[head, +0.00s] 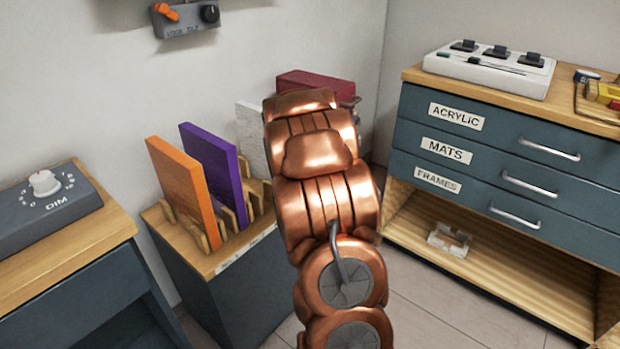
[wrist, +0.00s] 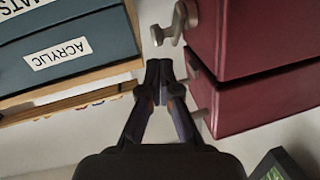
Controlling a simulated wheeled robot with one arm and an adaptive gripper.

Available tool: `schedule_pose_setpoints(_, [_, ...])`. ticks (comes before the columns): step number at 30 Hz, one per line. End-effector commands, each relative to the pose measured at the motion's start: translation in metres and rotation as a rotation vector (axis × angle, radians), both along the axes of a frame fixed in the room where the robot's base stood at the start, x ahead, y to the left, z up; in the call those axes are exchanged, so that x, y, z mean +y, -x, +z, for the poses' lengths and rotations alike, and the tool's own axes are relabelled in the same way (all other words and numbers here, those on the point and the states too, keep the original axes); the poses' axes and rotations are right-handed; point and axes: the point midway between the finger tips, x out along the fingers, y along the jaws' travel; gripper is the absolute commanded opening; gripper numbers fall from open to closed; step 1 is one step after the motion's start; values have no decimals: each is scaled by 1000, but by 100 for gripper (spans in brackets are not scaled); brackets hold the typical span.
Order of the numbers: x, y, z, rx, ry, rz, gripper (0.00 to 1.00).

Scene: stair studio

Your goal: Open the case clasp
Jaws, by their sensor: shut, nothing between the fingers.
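The dark red case (head: 315,82) stands behind my copper arm in the head view, its lower part hidden. In the wrist view the case (wrist: 265,100) fills the right side, with a seam between its two halves. A grey metal clasp piece (wrist: 178,24) sticks out from its upper left edge. Another grey metal piece (wrist: 194,66) sits at the seam, partly behind my gripper. My gripper (wrist: 158,66) is shut and empty, its tips just left of the case and below the clasp piece in the picture. I cannot tell whether it touches the case.
The drawer cabinet (head: 480,160) stands at right with a white switch box (head: 490,68) on top. An orange panel (head: 184,190) and a purple panel (head: 212,170) stand in a rack left of my arm. A dimmer box (head: 45,203) sits on the left bench.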

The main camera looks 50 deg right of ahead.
Motion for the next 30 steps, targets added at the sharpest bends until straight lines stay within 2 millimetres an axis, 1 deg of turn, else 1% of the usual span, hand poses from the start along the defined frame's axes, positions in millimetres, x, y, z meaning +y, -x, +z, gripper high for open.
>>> schedule_pose_setpoints(1, [1, 0, -6, 0, 19, 0, 0])
schedule_pose_setpoints(30, [15, 1, -18, -13, 363, 0, 0])
